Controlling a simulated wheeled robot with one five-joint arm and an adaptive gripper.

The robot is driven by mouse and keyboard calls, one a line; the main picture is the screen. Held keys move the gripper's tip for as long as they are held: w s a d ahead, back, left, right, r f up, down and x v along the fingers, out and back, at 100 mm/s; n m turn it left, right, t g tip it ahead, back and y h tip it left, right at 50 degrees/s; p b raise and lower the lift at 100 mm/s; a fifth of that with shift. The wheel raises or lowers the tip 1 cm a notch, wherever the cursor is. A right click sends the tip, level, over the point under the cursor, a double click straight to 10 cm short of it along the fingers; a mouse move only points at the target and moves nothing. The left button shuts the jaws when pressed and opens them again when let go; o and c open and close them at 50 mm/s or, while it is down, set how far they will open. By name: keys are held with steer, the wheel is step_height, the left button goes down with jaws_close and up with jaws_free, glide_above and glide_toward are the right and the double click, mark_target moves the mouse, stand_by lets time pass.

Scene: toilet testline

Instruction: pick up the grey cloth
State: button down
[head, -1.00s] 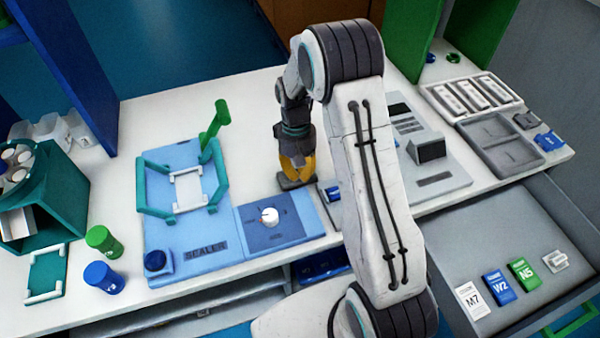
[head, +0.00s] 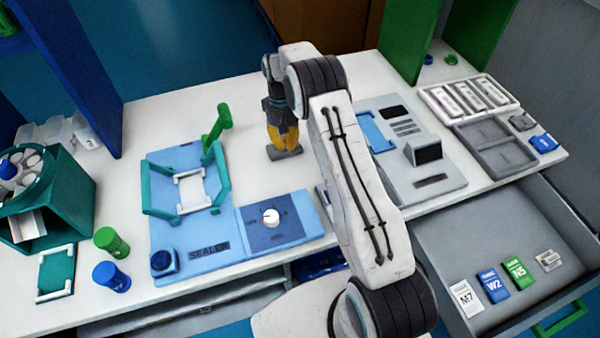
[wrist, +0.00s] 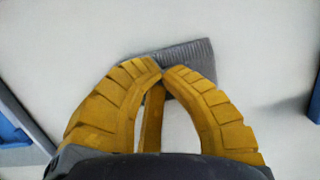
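The grey cloth (head: 285,153) is a small, flat, dark grey piece below my gripper in the head view, behind the blue sealer's right part. My gripper (head: 284,147) points down with its yellow fingers together on the cloth. In the wrist view the fingertips (wrist: 162,74) nearly meet at the near edge of the ribbed cloth (wrist: 190,55). The fingers hide part of it. I cannot tell how far it is above the white worktop.
The blue sealer (head: 195,240) with its teal frame and green lever (head: 218,125) stands left of my gripper. A grey device (head: 420,175) and grey trays (head: 495,146) are to the right. White worktop (head: 240,95) behind is clear. A drawer (head: 450,235) is open at right.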

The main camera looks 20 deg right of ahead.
mark_target(283, 139)
steer(key=shift+w+f+p, duration=0.1)
steer(key=shift+w+p, duration=0.35)
steer(key=shift+w, duration=1.45)
steer(key=shift+r+p, duration=0.45)
steer(key=shift+r, duration=0.3)
step_height(283, 139, up, 6)
steer(key=w, duration=0.1)
steer(key=shift+w, duration=0.15)
